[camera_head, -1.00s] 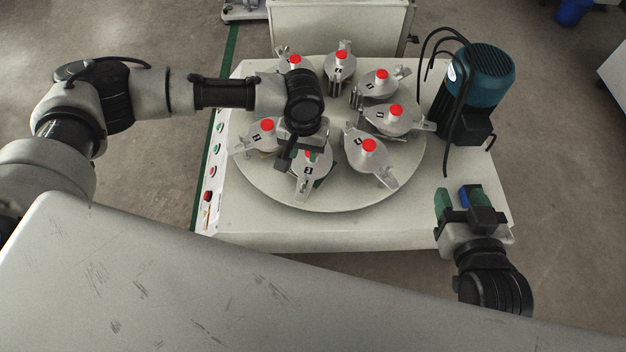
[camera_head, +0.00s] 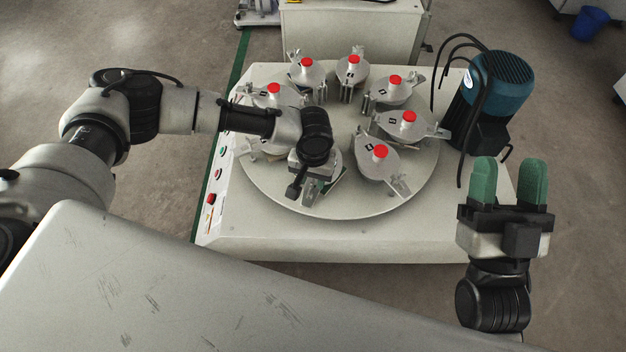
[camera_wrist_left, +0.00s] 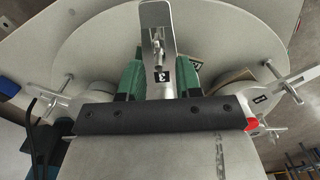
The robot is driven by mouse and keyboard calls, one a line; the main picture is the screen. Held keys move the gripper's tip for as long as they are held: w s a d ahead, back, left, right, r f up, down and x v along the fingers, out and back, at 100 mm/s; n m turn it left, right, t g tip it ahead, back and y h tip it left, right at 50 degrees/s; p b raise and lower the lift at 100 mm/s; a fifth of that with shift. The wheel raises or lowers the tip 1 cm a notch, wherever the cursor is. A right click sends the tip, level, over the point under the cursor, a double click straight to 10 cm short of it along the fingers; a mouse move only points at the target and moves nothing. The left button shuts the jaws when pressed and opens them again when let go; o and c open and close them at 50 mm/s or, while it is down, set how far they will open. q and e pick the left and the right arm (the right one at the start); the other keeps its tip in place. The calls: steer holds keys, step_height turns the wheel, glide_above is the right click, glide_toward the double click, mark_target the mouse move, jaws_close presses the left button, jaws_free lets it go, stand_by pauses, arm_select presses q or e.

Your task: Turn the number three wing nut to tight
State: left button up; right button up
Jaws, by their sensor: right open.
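The round plate (camera_head: 268,190) bears a ring of silver sample holders with red knobs. My left gripper (camera_wrist_left: 162,68) is over the holder at the plate's front. In the left wrist view, its green fingers stand apart on either side of a silver bracket (camera_wrist_left: 157,30) with a screw and a small black label that seems to read 3. I cannot tell whether the fingers touch anything. In the head view my left wrist hides most of this holder and its wing nut. My right gripper (camera_head: 510,183) is open and empty, green fingers upright, beyond the machine's right front corner.
Neighbouring holders stand close by, one to the right (camera_head: 377,165) and one to the left (camera_head: 273,97). A blue-green motor (camera_head: 495,85) with black cables stands at the machine's right. A button panel (camera_head: 211,198) lines its left edge.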

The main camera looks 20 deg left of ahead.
arm_select(q)
steer(key=shift+f, duration=0.5)
arm_select(e)
steer(key=shift+s+r+t+y, duration=0.4)
steer(key=shift+s+r+t, duration=0.1)
steer(key=shift+s+t, duration=0.1)
arm_select(q)
jaws_close()
arm_select(e)
steer(key=shift+w, duration=0.1)
